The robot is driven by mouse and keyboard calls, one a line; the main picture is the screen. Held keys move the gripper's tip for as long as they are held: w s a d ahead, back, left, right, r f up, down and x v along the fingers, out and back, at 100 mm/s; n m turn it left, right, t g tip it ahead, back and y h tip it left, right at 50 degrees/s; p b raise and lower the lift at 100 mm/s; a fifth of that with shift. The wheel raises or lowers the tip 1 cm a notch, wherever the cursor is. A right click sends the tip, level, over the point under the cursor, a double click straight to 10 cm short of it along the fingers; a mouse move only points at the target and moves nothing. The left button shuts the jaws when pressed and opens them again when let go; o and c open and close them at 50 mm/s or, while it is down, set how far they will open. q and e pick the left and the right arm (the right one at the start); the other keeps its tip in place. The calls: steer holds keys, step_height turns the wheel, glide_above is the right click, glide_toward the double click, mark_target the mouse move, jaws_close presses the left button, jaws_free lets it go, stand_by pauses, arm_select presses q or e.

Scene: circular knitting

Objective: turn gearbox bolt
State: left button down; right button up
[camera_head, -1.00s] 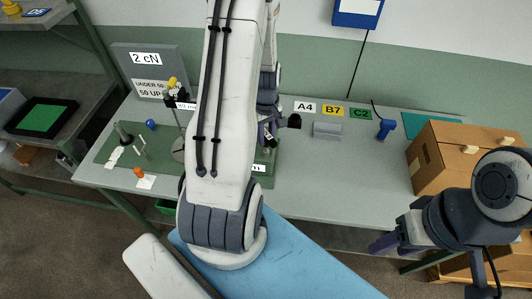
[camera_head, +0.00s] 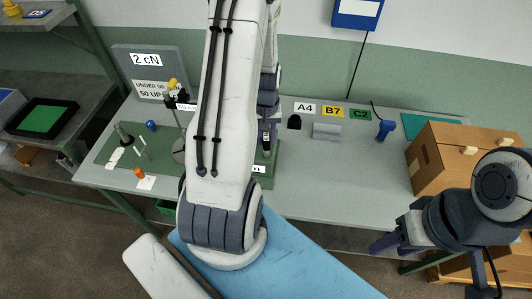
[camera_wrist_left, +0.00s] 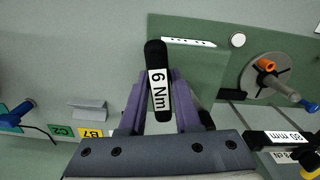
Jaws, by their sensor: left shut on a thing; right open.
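My left gripper (camera_wrist_left: 158,108) is shut on a black tool handle (camera_wrist_left: 157,75) marked "6 Nm" in the left wrist view. In the head view my left gripper (camera_head: 266,138) is over the right part of the green mat (camera_head: 105,152), partly behind my own arm. A grey round disc (camera_wrist_left: 268,82) with an orange piece (camera_wrist_left: 265,65) lies on the mat, to the right of the handle in the wrist view. I cannot make out the gearbox bolt or the tool's lower end. My right gripper (camera_head: 384,243) is open and empty, in front of the table's right side.
A grey block (camera_head: 326,131) and a blue-handled item (camera_head: 386,129) stand near the A4, B7 and C2 labels. A cardboard box (camera_head: 450,160) stands on the table's right end. A grey sign board (camera_head: 150,72) stands at the back left. The table's middle right is clear.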

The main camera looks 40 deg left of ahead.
stand_by(0.4)
arm_select(q)
steer(key=shift+w+a+r+p, duration=0.1)
steer(key=shift+r+p, duration=0.45)
steer(key=shift+r, duration=0.1)
steer(key=shift+r+p, duration=0.4)
steer(key=shift+r, duration=0.15)
steer(key=shift+r+p, duration=0.3)
steer(key=shift+p, duration=0.05)
steer(key=shift+r+p, duration=0.75)
steer(key=shift+r, duration=0.2)
